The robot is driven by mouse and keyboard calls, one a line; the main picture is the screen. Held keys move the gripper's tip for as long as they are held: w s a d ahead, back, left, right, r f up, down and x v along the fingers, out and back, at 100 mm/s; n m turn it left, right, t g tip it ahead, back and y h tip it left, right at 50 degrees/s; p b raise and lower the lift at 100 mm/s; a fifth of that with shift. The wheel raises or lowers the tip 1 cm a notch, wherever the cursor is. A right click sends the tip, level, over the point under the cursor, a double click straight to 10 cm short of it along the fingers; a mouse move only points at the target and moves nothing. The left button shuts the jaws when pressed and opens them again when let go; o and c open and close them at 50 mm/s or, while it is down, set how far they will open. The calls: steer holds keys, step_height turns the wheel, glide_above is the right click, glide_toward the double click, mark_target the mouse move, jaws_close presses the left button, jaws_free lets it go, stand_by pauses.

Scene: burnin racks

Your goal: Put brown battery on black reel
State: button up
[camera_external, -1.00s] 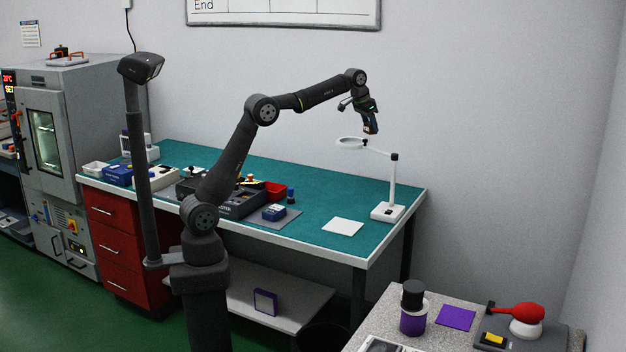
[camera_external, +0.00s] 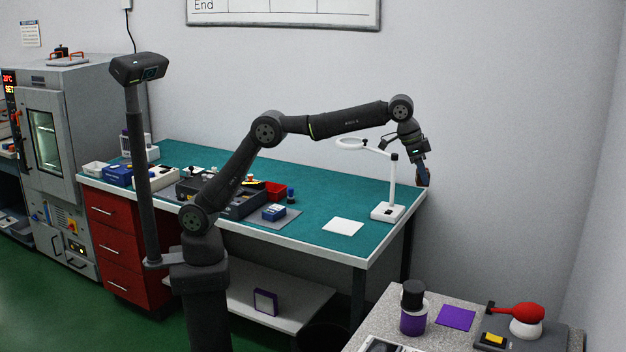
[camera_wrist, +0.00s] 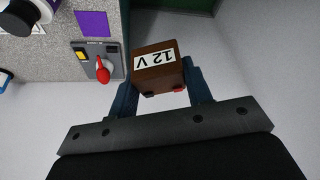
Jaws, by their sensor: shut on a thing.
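My gripper (camera_external: 421,172) is shut on the brown battery (camera_wrist: 157,75), a small box with a white "12 V" label and black and red terminals, seen between the two blue fingers in the wrist view. In the outside view the battery is small and partly hidden by the fingers. The gripper hangs in the air by the right end of the green bench. What looks like the black reel (camera_external: 412,289) stands on a white and purple reel on the speckled table at the lower right, apart from the battery. It is partly cut off in the wrist view (camera_wrist: 18,16).
The speckled table (camera_external: 386,318) also bears a purple square (camera_external: 456,317) and a grey panel with a red-handled lever (camera_external: 516,311) and yellow button. A white magnifier lamp (camera_external: 393,185) stands on the bench close to my wrist. A white pad (camera_external: 343,227) lies nearby.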

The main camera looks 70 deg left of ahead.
steer(key=s+d+m+h, duration=0.2)
steer(key=s+d+m, duration=0.2)
steer(key=s+d, duration=2.35)
glide_above(421, 288)
steer(key=s+a, duration=0.1)
steer(key=shift+g, duration=0.4)
steer(key=f, duration=1.2)
steer(key=shift+s+a, duration=0.15)
steer(key=shift+a, duration=0.05)
steer(key=shift+f, duration=2)
steer(key=shift+f, duration=0.15)
steer(key=o, duration=1.1)
